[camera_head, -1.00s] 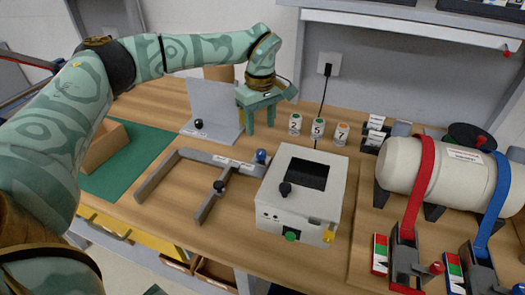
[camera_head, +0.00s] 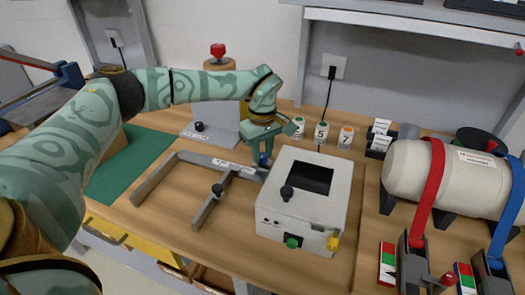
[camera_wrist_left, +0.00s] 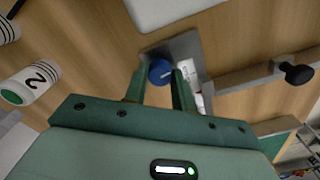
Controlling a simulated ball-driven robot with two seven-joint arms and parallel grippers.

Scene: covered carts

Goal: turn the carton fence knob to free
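The grey carton fence (camera_head: 205,163) lies on the wooden bench as a bracket-shaped frame with a white label. A blue knob (camera_head: 263,160) stands at its right end and is partly hidden by my left gripper (camera_head: 262,150) in the head view. In the left wrist view the round blue knob (camera_wrist_left: 160,72) shows from above, between the tips of my left gripper (camera_wrist_left: 160,78). The two fingers are apart, one on each side of the knob. Contact with it cannot be made out. My right gripper is in neither view.
A white box with a dark opening (camera_head: 325,207) stands just right of the fence. Numbered cans (camera_head: 321,133) stand behind it. A black knob (camera_head: 218,190) sits on the fence's middle arm. A strapped tank (camera_head: 405,175) is at the right.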

